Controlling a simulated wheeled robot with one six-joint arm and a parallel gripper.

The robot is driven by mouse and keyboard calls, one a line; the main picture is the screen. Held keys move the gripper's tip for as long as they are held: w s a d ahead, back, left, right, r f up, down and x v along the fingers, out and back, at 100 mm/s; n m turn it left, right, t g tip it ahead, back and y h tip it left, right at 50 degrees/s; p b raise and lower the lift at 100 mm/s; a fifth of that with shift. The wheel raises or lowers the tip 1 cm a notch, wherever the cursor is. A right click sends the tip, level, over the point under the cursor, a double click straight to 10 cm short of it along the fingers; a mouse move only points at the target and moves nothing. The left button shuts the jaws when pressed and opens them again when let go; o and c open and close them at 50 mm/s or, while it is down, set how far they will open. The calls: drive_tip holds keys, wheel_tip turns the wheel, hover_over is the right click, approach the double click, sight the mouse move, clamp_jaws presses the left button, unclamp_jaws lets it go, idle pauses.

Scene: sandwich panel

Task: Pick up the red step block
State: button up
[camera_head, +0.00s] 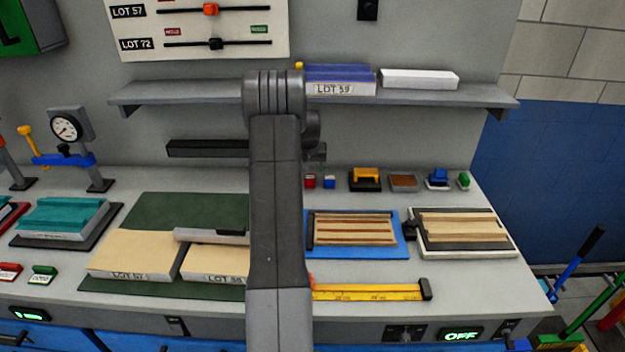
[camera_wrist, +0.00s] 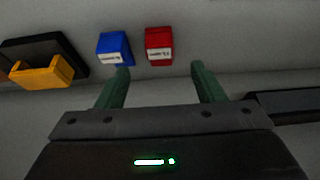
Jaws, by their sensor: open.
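The red step block (camera_head: 310,181) stands on the bench top, just right of my arm in the head view. In the wrist view the red step block (camera_wrist: 159,46) shows a white label and lies ahead of my fingertips, between their lines. My gripper (camera_wrist: 160,75) is open and empty, with two green fingers apart. A blue block (camera_wrist: 115,48) stands beside the red one, close to the tip of the left finger in the picture; it also shows in the head view (camera_head: 329,182). My arm hides the bench behind it in the head view.
A black base with a yellow handle (camera_wrist: 42,72) stands left of the blocks in the wrist view. A dark bar (camera_wrist: 290,106) lies at its right. A shelf (camera_head: 430,94) runs above the bench. A blue tray (camera_head: 356,252) and yellow ruler (camera_head: 370,292) lie in front of the blocks.

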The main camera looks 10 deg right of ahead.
sight(310, 177)
drive_tip(key=shift+p+x, duration=1.5)
drive_tip(key=shift+x, duration=2.5)
drive_tip(key=shift+c, duration=0.4)
drive_tip(key=c, duration=1)
